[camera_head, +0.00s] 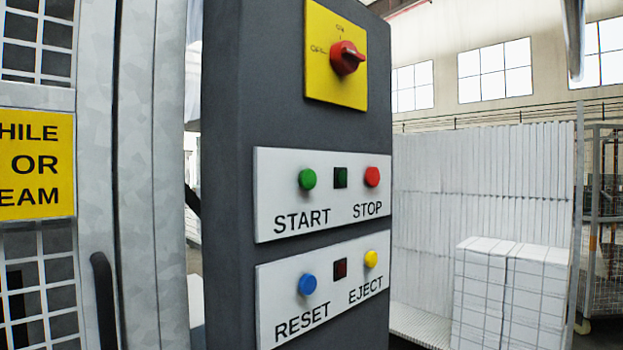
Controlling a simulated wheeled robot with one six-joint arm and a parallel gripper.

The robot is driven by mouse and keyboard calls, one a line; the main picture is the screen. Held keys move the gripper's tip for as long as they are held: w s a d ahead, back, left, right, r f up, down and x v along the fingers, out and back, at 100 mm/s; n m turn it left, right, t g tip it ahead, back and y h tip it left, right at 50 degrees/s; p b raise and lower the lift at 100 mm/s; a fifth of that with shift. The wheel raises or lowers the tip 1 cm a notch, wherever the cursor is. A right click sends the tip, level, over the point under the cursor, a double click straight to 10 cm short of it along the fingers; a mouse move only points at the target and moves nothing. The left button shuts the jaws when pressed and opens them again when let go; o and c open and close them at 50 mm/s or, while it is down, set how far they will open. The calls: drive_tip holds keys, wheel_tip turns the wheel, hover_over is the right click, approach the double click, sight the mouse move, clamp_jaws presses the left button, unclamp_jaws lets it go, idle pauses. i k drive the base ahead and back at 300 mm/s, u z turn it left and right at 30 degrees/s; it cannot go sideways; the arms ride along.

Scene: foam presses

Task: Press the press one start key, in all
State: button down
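A dark grey control column (228,180) stands in the middle of the head view. Its upper white label plate (322,222) carries a green START key (307,179), a dark green indicator (341,177) and a red STOP key (372,177). The lower plate (335,318) carries a blue RESET key (307,285), a dark red indicator (340,268) and a yellow EJECT key (371,259). I see no press number on the column. The green indicator looks unlit. My gripper is not clearly in view.
A red rotary switch (346,58) sits on a yellow plate above the keys. A grey metal frame with mesh and a yellow warning sign (36,163) stands at the left. White foam blocks (512,290) are stacked at the right, by a wire cage (605,215).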

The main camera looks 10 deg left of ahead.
sight(306, 179)
drive_tip(key=z, duration=2.35)
drive_tip(key=k, duration=1.9)
drive_tip(key=u, duration=1.05)
drive_tip(key=i, duration=0.5)
drive_tip(key=u, duration=0.1)
